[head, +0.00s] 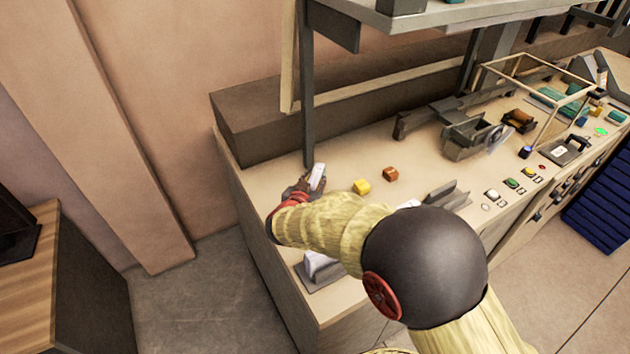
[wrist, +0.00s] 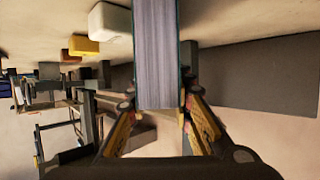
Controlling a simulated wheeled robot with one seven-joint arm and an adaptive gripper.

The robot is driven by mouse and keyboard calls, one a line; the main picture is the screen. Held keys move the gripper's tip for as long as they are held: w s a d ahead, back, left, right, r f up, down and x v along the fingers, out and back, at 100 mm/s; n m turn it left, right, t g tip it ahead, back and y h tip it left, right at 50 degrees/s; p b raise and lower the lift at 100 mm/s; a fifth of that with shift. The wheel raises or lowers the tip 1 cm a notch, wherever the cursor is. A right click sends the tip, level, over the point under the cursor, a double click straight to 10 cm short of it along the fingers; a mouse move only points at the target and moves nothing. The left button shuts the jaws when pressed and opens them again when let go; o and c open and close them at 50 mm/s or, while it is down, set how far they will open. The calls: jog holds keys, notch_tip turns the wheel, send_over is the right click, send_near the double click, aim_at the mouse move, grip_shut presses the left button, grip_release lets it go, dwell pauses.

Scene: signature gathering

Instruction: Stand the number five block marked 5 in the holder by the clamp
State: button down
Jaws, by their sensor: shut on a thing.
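My gripper (head: 303,187) is shut on a pale grey-white block (head: 318,176) near the left end of the bench. In the wrist view the held block (wrist: 157,50) stands long between the two fingers (wrist: 158,103). No number can be read on it. A grey holder with a raised side (head: 447,196) lies to the right of my arm. Another grey holder (head: 322,284) with a white block (head: 318,264) is at the front edge, partly hidden by my arm. A grey clamp-like device (head: 472,137) stands further right.
A yellow block (head: 361,187) and an orange-brown block (head: 390,174) lie just right of my gripper. A dark shelf post (head: 307,100) rises close behind it. A wire-frame box (head: 540,85) and buttons (head: 513,183) are further right. Bench between the blocks and clamp is mostly clear.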

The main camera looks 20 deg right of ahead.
jog(key=shift+f+b, duration=0.15)
jog(key=shift+b, duration=0.2)
jog(key=c, duration=1.6)
grip_release()
